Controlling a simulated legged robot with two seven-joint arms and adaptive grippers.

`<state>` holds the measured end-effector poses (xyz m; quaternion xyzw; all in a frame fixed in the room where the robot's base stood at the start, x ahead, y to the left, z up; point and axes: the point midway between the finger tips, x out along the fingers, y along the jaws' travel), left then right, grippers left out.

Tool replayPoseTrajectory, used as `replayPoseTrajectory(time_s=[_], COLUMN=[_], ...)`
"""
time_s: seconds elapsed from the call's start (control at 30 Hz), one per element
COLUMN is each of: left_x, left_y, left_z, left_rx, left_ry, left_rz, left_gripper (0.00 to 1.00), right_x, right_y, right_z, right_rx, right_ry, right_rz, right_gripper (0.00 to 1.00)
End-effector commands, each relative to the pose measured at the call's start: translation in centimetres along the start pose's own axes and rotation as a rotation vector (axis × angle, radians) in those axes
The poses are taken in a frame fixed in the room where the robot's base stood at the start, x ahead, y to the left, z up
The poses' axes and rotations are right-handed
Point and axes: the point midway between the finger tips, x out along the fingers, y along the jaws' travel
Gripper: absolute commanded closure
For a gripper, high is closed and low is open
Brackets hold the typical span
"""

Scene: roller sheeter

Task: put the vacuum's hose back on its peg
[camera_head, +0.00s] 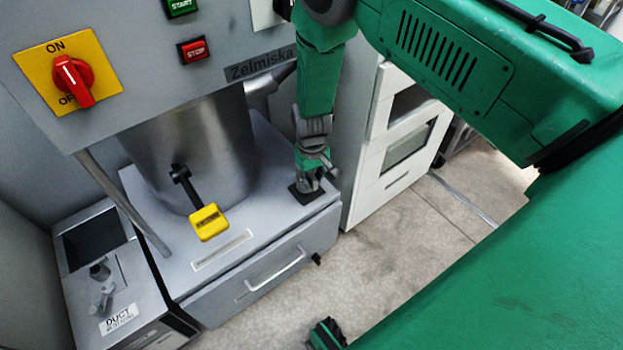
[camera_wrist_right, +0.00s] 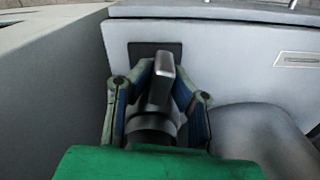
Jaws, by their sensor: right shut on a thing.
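My right gripper (camera_head: 313,172) reaches down from the top, near the right end of the grey cabinet top. In the right wrist view, its fingers (camera_wrist_right: 160,98) are closed around a grey, flat-ended piece (camera_wrist_right: 161,84), perhaps the hose end. A dark square plate (camera_head: 303,194) lies just below the gripper; it also shows in the wrist view (camera_wrist_right: 142,50), behind the held piece. I cannot tell whether the piece touches the plate. No peg or length of hose can be made out for certain.
A steel cylinder (camera_head: 195,145) stands on the cabinet, with a yellow-tagged lever (camera_head: 208,222) in front. A control panel (camera_head: 150,60) overhangs it. A box labelled DUCT (camera_head: 120,318) stands at left, white cabinets (camera_head: 385,185) at right. The floor (camera_head: 390,255) in front is mostly clear.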

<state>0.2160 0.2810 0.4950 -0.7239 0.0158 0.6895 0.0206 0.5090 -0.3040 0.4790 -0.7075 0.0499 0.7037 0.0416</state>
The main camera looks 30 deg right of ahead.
Motion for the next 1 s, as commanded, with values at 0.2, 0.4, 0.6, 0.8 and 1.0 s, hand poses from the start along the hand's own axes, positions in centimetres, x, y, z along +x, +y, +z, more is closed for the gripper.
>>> replayPoseTrajectory(time_s=[0.2, 0.4, 0.6, 0.8, 1.0], left_x=[0.2, 0.4, 0.6, 0.7, 0.9], left_y=[0.0, 0.0, 0.0, 0.0, 0.0], left_z=[0.0, 0.0, 0.0, 0.0, 0.1], left_rx=[0.000, 0.000, 0.000, 0.000, 0.000], left_ry=[0.000, 0.000, 0.000, 0.000, 0.000], left_rz=[0.000, 0.000, 0.000, 0.000, 0.000], left_gripper=[1.00, 1.00, 1.00, 1.00, 1.00], right_x=[0.3, 0.6, 0.9, 1.2, 1.5], right_y=[0.0, 0.0, 0.0, 0.0, 0.0], right_z=[-0.1, -0.1, -0.1, -0.1, -0.1], right_rx=[0.000, 0.000, 0.000, 0.000, 0.000], right_ry=[0.002, 0.001, 0.002, 0.002, 0.002], right_rz=[0.000, 0.000, 0.000, 0.000, 0.000], right_gripper=[1.00, 1.00, 1.00, 1.00, 1.00])
